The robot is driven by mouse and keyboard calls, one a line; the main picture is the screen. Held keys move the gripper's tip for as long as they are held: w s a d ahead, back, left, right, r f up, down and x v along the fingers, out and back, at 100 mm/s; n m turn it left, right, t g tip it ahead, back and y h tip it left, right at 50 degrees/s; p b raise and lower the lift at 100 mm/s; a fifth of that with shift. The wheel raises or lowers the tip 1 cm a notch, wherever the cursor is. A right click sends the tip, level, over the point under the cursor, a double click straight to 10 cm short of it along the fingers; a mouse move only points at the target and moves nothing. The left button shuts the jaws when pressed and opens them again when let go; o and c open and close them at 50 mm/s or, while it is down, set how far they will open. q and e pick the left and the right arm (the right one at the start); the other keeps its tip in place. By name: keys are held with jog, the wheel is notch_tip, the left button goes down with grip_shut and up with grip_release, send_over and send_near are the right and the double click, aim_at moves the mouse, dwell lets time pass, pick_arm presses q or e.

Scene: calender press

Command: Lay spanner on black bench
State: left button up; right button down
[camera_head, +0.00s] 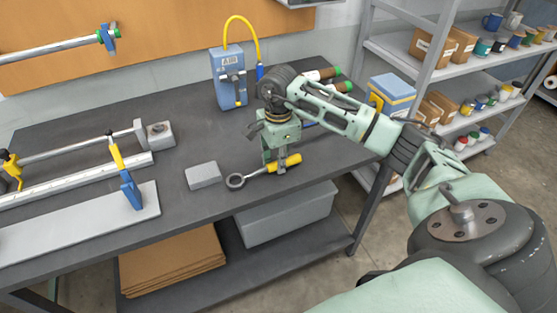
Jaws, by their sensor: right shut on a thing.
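The spanner (236,181) has a grey ring end and a yellow handle. It is over the front edge area of the black bench (190,127), right of the middle. My right gripper (281,168) points down and is shut on the spanner near its yellow handle. The ring end points left. I cannot tell whether the spanner touches the bench top or hangs just above it. My left gripper is not in view.
A grey block (204,175) lies just left of the spanner. A blue box device (228,78) with a yellow hose stands at the back. Rails with a blue-yellow clamp (130,190) fill the bench's left. A shelf rack (430,50) stands at right.

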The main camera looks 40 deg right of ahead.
jog(key=shift+f+b, duration=0.4)
jog(key=shift+f, duration=0.05)
jog(key=c, duration=1.5)
grip_release()
notch_tip(320, 180, up, 12)
jog(key=shift+r, duration=0.1)
